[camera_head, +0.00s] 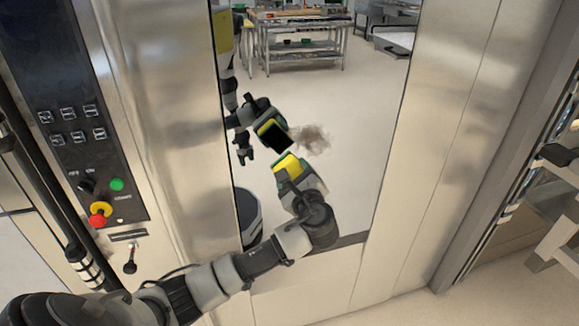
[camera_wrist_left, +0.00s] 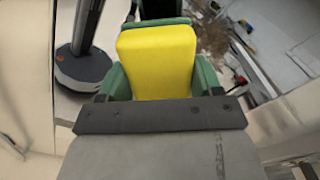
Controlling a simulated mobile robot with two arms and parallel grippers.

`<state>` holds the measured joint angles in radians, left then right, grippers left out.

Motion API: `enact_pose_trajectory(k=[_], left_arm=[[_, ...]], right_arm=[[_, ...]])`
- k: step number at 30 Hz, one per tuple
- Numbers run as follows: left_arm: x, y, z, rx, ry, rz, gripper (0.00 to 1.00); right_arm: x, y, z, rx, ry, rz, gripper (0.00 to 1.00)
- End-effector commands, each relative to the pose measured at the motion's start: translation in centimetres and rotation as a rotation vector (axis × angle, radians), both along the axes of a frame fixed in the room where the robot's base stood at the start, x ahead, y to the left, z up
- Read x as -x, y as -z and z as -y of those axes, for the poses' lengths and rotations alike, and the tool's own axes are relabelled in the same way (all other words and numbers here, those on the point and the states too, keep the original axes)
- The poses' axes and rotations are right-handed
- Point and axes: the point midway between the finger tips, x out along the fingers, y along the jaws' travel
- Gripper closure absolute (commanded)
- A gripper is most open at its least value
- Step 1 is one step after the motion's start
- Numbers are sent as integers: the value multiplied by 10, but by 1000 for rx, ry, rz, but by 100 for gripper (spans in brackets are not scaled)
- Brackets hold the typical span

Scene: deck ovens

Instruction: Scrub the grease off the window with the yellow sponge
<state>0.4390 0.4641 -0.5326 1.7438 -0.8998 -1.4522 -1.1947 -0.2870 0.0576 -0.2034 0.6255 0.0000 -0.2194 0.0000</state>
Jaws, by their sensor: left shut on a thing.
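The window (camera_head: 350,150) is a tall glossy pane in the metal oven front, mirroring the room and my body. A brownish grease smudge (camera_head: 312,139) is on it; in the left wrist view the smudge (camera_wrist_left: 212,37) lies beyond the sponge and to its right. My left gripper (camera_head: 291,171) is shut on the yellow sponge (camera_head: 287,164), which sits between green fingers in the left wrist view (camera_wrist_left: 158,62). The sponge is below and left of the smudge. A gap to its dark reflection suggests it is just off the glass. My right gripper is not in direct view.
A control panel (camera_head: 75,120) with buttons, a green button and a red-yellow knob (camera_head: 99,214) is left of the window. Bare metal frames the pane on both sides. Tables show only as reflections. A rail with dark fittings (camera_head: 559,155) stands at far right.

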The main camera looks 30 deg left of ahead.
Motion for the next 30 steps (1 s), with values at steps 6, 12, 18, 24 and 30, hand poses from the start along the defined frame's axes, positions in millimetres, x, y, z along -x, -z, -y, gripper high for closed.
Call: enact_pose_trajectory(k=[6,12,18,24,30], left_arm=[[-11,2,-13,-3,-1,3,53],[-25,2,-30,-2,-2,4,53],[-35,2,-41,0,-1,3,53],[-38,0,-45,-1,0,1,53],[-38,0,-45,-1,-1,1,53]], right_arm=[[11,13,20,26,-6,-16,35],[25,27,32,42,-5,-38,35],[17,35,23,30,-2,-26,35],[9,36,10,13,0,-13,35],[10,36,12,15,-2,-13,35]])
